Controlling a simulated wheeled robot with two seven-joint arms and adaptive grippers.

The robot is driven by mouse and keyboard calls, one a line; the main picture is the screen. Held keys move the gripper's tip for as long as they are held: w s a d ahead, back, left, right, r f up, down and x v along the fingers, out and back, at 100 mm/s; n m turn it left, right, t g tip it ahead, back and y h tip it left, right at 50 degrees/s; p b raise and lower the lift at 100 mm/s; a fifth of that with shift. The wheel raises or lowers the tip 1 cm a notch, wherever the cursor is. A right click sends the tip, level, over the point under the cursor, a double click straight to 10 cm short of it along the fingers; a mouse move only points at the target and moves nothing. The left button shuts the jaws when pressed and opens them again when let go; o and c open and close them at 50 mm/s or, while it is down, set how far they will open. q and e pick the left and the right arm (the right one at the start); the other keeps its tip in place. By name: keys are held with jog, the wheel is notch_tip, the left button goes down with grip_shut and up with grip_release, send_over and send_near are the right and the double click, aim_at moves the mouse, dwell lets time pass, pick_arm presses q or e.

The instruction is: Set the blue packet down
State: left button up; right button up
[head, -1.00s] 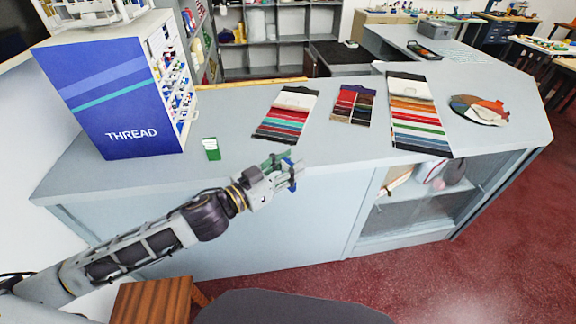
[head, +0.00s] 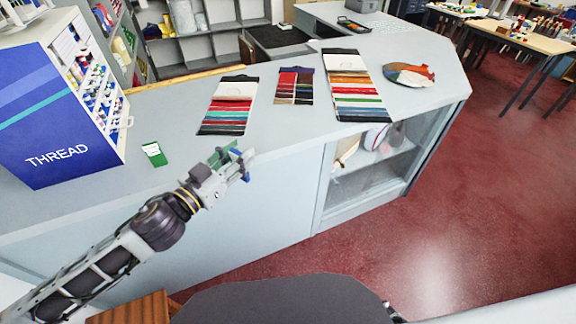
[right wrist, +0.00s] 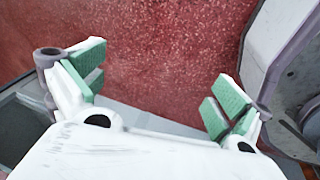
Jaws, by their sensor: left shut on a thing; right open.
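My left gripper (head: 238,164) is over the front edge of the grey counter (head: 290,125), in front of the swatch cards. It is shut on the blue packet (head: 246,178), of which only small blue bits show between and beside the green-padded fingers. I cannot tell whether the packet touches the counter. My right gripper (right wrist: 155,90) is open and empty in the right wrist view, its green pads wide apart with red floor behind.
Three swatch cards (head: 228,106) and a fanned colour sample (head: 408,75) lie farther back. Bare counter lies between.

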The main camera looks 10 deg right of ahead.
jog(key=w+d+r+n+t, duration=0.1)
jog(key=w+d+r+t, duration=0.1)
jog(key=w+d+r, duration=0.55)
jog(key=w+d+r+t+h, duration=0.15)
jog(key=w+r, duration=0.35)
jog(key=w, duration=0.6)
jog(key=w+d+r+n+t+y, duration=0.1)
jog(key=w+d+r+t, duration=0.1)
jog(key=w+d+r, duration=0.6)
jog(key=w+a+r+n+t+y, duration=0.15)
jog(key=w+a+r, duration=0.25)
jog(key=w+r, duration=0.7)
jog(key=w+a+r+t, duration=0.3)
jog(key=w+a+r, duration=0.35)
jog(key=r, duration=0.65)
jog(key=a+r+n+y, duration=0.5)
jog(key=a+r+y, duration=0.1)
jog(key=a+r, duration=1.25)
jog(key=s+a+r+n+g+y, duration=0.3)
jog(key=s+a+r+n, duration=0.3)
jog(key=s+a+n, duration=0.3)
jog(key=s+a+r+n+g+y, duration=0.3)
jog(key=s+a+r+n, duration=0.4)
jog(key=s+a+n, duration=0.3)
jog(key=s+a+y, duration=0.1)
jog(key=s+a, duration=0.2)
jog(key=s, duration=0.1)
jog(key=shift+a+r, duration=0.15)
jog(key=shift+a, duration=0.25)
